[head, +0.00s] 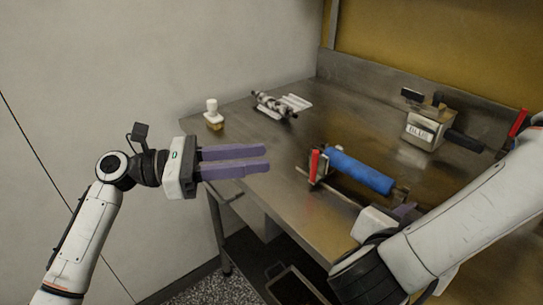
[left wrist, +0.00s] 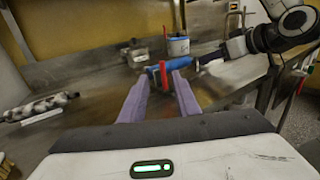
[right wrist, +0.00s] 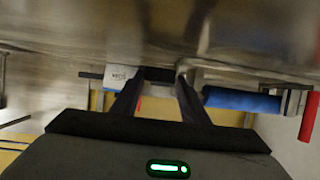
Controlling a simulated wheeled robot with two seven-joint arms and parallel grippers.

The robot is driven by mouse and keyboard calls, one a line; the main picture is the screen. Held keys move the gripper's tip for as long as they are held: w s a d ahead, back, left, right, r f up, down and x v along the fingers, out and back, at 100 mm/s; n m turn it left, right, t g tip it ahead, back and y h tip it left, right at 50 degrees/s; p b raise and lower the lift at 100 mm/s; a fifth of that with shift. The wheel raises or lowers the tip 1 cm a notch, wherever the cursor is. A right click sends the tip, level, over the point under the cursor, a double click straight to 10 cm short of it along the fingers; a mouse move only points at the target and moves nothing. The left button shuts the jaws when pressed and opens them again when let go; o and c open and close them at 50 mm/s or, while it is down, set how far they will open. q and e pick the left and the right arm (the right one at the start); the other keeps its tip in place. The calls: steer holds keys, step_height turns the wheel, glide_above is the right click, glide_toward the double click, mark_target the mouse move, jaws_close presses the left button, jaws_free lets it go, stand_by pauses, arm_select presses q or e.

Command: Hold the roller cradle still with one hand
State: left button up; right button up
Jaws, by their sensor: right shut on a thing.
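The roller cradle (head: 345,200), a metal frame holding a blue roller (head: 362,170), sits near the table's front edge in the head view. A red upright handle (head: 315,166) stands at its left end. My right gripper (head: 404,209) is at the cradle's right end, shut on it; my forearm partly hides the grip. In the right wrist view the blue roller (right wrist: 242,101) extends rightward from the fingers. My left gripper (head: 267,158) is open and empty, left of the cradle and apart from it. In the left wrist view the red handle (left wrist: 164,75) shows beyond its parted fingers.
A metal box labelled BLUE (head: 420,131) with dark handles stands behind the cradle. A patterned roller (head: 273,104) on a white stand lies at the far left of the table. A small white-topped jar (head: 213,115) stands at the left corner. The table middle (head: 330,125) is clear.

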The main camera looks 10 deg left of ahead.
arm_select(q)
steer(key=shift+d, duration=0.1)
glide_toward(328, 158)
steer(key=shift+s+d+r, duration=0.1)
steer(key=shift+s+r, duration=0.2)
steer(key=shift+r, duration=0.25)
steer(key=shift+s+d+r, duration=0.1)
steer(key=shift+s+r, duration=0.15)
steer(key=shift+r, duration=0.35)
steer(key=x, duration=1)
steer(key=shift+w+d, duration=0.1)
steer(key=shift+d, duration=0.25)
jaws_close()
